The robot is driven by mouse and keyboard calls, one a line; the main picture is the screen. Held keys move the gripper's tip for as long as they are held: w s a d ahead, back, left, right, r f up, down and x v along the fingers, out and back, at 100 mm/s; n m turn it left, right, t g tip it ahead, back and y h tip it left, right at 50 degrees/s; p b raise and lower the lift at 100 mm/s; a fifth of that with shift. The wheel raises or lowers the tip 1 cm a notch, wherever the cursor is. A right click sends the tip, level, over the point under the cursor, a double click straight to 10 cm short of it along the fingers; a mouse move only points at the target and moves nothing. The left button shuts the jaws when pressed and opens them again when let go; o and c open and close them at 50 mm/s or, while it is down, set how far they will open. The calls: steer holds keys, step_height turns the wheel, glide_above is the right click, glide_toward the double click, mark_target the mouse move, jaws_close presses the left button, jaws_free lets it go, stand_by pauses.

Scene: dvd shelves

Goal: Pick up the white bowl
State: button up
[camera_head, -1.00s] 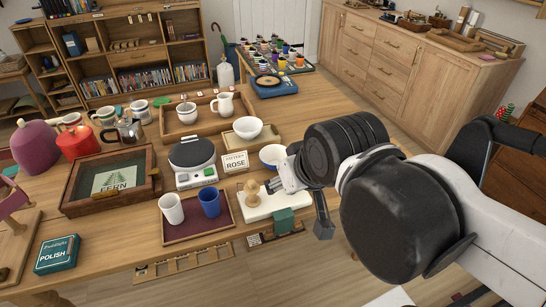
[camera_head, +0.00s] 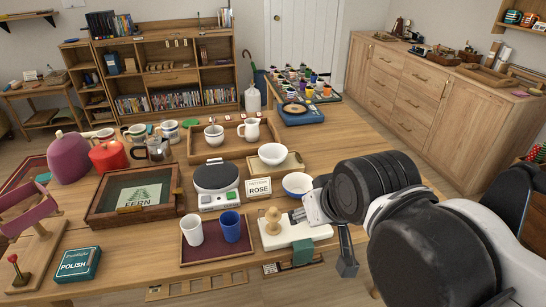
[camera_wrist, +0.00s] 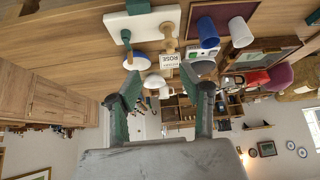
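There the blue-rimmed bowl (camera_wrist: 136,61) appears by the left fingertip and the plain bowl (camera_wrist: 154,81) appears beyond.
A ROSE card (camera_head: 258,187), a kitchen scale (camera_head: 217,180) and a white board with a wooden knob (camera_head: 271,220) are close by. A white cup (camera_head: 192,230) and blue cup (camera_head: 230,226) stand on a dark red tray (camera_head: 214,253). A framed FERN box (camera_head: 136,193) is left.

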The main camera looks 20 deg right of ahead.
steer(key=o, duration=1.5)
